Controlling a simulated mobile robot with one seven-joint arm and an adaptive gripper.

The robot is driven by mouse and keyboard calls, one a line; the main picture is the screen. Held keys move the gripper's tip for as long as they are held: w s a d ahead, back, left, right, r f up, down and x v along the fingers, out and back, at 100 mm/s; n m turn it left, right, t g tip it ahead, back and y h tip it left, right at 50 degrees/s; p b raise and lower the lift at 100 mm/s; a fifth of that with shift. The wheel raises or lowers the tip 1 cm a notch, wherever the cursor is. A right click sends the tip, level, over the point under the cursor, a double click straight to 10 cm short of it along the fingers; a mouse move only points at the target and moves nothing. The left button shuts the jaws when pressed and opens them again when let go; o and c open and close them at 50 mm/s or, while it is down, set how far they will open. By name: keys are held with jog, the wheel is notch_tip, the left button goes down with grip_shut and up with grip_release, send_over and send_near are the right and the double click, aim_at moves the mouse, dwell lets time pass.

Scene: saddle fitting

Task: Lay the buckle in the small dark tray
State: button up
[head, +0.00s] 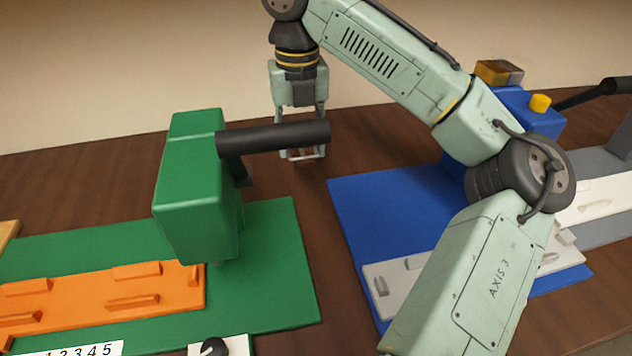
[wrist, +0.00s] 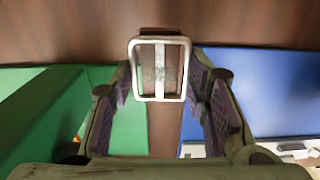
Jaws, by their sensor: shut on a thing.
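The buckle (wrist: 160,70), a silver rectangular frame with a middle bar, is held between the fingertips of my gripper in the wrist view. My gripper (head: 302,155) is shut on it, pointing down over the brown table behind the green fixture in the head view. The buckle is too small to make out clearly there. I cannot make out the small dark tray for certain in either view. A darker brown patch (wrist: 160,31) shows just behind the buckle's top edge, but I cannot tell what it is.
A green fixture (head: 190,190) with a black handle (head: 280,136) stands on a green plate (head: 275,250), in front of my gripper. A blue plate (head: 385,205) lies to the right, partly behind my arm. Bare brown table (head: 320,225) runs between the plates.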

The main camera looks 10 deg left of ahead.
aim_at(303, 187)
jog(key=shift+f+p, duration=0.35)
jog(key=shift+f, duration=3.5)
jog(key=shift+f, duration=0.15)
jog(key=o, duration=0.9)
